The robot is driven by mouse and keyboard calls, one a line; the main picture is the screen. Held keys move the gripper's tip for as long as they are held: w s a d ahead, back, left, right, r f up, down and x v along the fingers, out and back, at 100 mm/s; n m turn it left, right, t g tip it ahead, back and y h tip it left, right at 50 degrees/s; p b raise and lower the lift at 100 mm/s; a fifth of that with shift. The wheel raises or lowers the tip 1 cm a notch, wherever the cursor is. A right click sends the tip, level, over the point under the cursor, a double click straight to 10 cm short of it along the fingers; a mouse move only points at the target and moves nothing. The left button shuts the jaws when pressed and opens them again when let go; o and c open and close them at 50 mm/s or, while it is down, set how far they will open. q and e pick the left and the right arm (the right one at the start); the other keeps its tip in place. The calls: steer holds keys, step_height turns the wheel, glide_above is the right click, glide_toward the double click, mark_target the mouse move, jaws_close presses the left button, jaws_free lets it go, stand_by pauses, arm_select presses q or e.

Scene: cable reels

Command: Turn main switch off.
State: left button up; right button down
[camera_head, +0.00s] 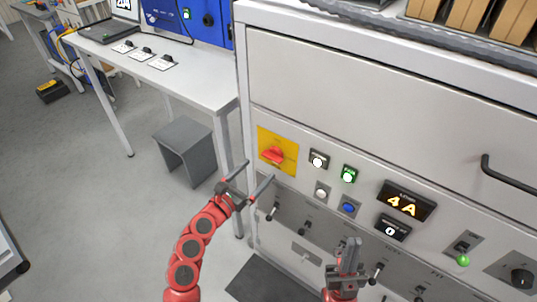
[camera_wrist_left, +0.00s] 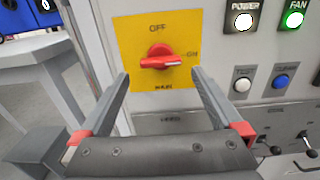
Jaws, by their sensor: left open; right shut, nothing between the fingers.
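The main switch is a red rotary knob (camera_head: 273,155) on a yellow plate (camera_head: 288,142) on the grey cabinet front. In the left wrist view the knob (camera_wrist_left: 160,58) has its handle pointing right toward the "ON" mark, with "OFF" printed above it. My left gripper (camera_head: 259,170) is open and empty just in front of and slightly below the plate. Its fingers (camera_wrist_left: 160,76) spread to either side of the knob, apart from it. My right gripper (camera_head: 351,241) is shut and empty, low in front of the lower panel.
Right of the plate are a lit white POWER button (camera_head: 319,158), a green FAN button (camera_head: 349,174), a blue button (camera_head: 348,208) and a "4A" display (camera_head: 406,203). Toggle levers line the lower panel. A white table (camera_head: 190,80) and grey stool (camera_head: 184,148) stand left.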

mark_target(270, 159)
arm_select(q)
steer(key=x, duration=0.7)
steer(key=shift+s+p, duration=0.1)
steer(key=shift+p, duration=0.3)
steer(key=c, duration=1.1)
